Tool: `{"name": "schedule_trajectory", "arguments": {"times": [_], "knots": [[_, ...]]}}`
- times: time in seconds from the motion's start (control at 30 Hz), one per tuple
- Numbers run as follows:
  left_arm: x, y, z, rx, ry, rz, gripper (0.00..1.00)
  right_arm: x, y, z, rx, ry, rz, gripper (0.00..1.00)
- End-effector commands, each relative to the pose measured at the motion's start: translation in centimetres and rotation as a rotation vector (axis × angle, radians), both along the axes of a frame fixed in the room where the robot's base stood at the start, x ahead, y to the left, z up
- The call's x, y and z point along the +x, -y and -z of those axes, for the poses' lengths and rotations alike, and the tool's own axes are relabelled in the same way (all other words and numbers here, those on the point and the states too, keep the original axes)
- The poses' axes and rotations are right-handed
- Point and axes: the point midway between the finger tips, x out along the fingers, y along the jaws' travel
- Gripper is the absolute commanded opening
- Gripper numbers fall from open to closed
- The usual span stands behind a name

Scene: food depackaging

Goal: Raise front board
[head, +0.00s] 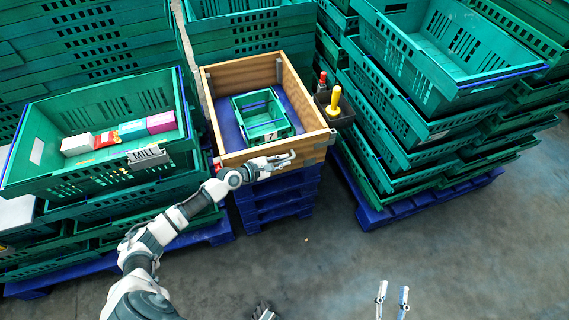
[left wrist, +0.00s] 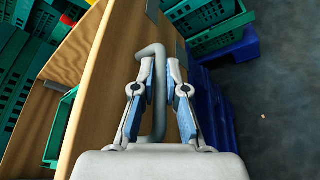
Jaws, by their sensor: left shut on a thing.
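The front board (head: 276,150) is the wooden front wall of a wooden box; it stands upright between the box's sides. In the left wrist view the board (left wrist: 112,85) carries a grey bent handle (left wrist: 158,118) on its outer face. My left gripper (head: 290,158) is at the board's right front. In the left wrist view its fingers (left wrist: 161,70) are shut around the handle. My right gripper (head: 392,292) shows at the bottom of the head view, empty, its two fingers apart, away from the box.
A small green crate (head: 263,115) stands inside the box, on blue crates or pallets. A black holder (head: 338,116) with red and yellow handled tools hangs at the box's right. Tall green crate stacks (head: 400,110) flank both sides. Grey floor (head: 330,240) is clear in front.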

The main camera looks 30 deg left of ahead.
Motion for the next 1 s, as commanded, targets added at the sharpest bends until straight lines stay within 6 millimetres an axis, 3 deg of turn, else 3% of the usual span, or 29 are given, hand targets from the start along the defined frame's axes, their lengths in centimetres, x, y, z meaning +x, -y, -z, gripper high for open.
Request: {"name": "schedule_trajectory", "arguments": {"times": [0.43,0.47,0.5,1.0], "knots": [[0.03,-0.43,0.49,0.006,-0.007,-0.005,0.0,0.12,-0.01,0.03,0.002,0.006,0.0,0.4],[0.04,-0.44,0.48,0.006,-0.007,-0.005,0.19,0.13,-0.01,0.02,0.002,0.006,0.0,0.4],[0.04,-0.43,0.46,0.006,-0.007,-0.006,0.23,0.13,0.0,0.03,0.002,0.006,0.0,0.4],[-0.83,-0.63,-0.1,0.005,-0.002,-0.002,0.23,-0.12,0.08,-0.11,0.004,0.007,-0.001,0.4]]}}
